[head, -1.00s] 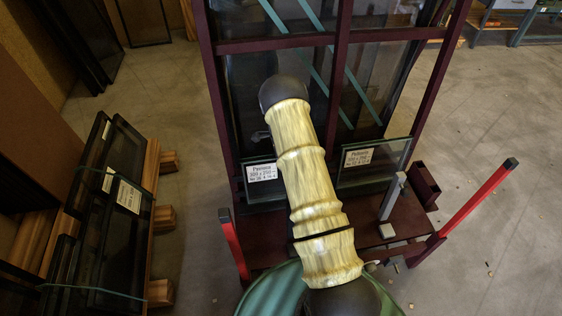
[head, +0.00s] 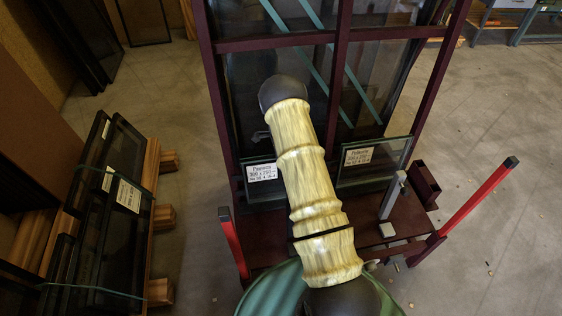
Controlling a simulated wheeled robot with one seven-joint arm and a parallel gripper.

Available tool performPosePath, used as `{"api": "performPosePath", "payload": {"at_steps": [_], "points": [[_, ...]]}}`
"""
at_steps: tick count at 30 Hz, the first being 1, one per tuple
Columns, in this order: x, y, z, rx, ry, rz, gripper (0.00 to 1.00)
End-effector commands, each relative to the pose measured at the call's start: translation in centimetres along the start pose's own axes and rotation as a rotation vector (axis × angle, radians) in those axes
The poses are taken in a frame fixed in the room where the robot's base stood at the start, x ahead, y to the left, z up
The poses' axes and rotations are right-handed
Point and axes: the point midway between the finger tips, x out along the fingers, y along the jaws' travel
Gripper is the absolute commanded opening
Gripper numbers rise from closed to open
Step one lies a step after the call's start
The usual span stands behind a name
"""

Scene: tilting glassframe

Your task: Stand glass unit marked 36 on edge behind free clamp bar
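Two small glass units stand upright on the dark red frame's lower ledge, each with a white label. The left labelled unit (head: 262,190) is partly hidden behind my arm. The right labelled unit (head: 372,165) stands to the right of my arm. The label print is too small for me to read a 36 on either one. A grey clamp bar (head: 391,199) rises from the ledge in front of the right unit. My gripper is hidden: my arm reaches up the middle of the picture, and its fingers do not show.
The dark red frame (head: 341,85) holds larger glass panes with teal strips. Red posts (head: 478,197) (head: 233,249) stick out at both front corners. A strapped stack of dark glass units (head: 112,215) leans on wooden blocks at left. Floor is open at right.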

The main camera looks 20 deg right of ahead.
Motion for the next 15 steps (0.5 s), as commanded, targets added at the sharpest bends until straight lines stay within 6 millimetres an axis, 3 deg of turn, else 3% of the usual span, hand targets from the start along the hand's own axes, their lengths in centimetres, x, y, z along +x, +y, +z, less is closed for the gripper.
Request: {"api": "performPosePath", "payload": {"at_steps": [13, 14, 15], "points": [[-0.09, -0.18, -0.02, 0.000, 0.000, -0.005, 0.00], [-0.09, -0.18, -0.02, 0.000, 0.000, -0.005, 0.28], [-0.07, -0.17, -0.01, 0.000, 0.000, -0.005, 0.35]]}}
